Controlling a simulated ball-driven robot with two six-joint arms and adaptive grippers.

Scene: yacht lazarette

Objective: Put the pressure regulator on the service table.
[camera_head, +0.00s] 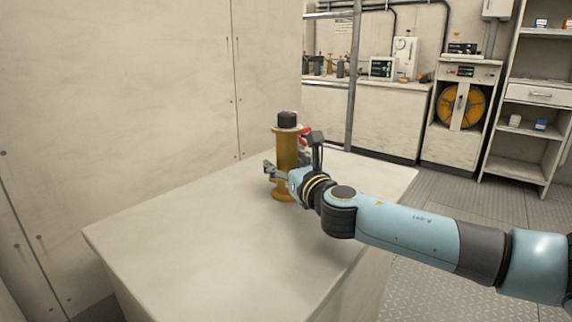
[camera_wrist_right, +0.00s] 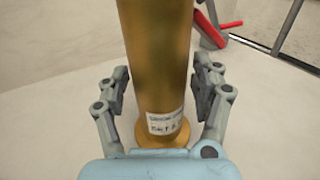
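A tall gold-brown cylinder with a flanged foot and a black cap, seemingly the pressure regulator (camera_head: 287,155), stands upright on the pale worktop (camera_head: 190,235). In the right wrist view the cylinder (camera_wrist_right: 157,60) fills the middle, with a white printed label low on its side. My right gripper (camera_head: 278,172) is at its lower half, with one finger on each side. In the right wrist view the right gripper's fingers (camera_wrist_right: 162,85) are open, with narrow gaps beside the cylinder. My left gripper is out of view. Which surface is the service table is unclear.
A red-handled item (camera_head: 304,138) stands just behind the cylinder; its red part (camera_wrist_right: 209,30) also shows in the wrist view. Left and front of the worktop are bare. A wall panel (camera_head: 120,100) borders it. A counter (camera_head: 365,115), reel cabinet and shelves (camera_head: 530,100) stand at the back.

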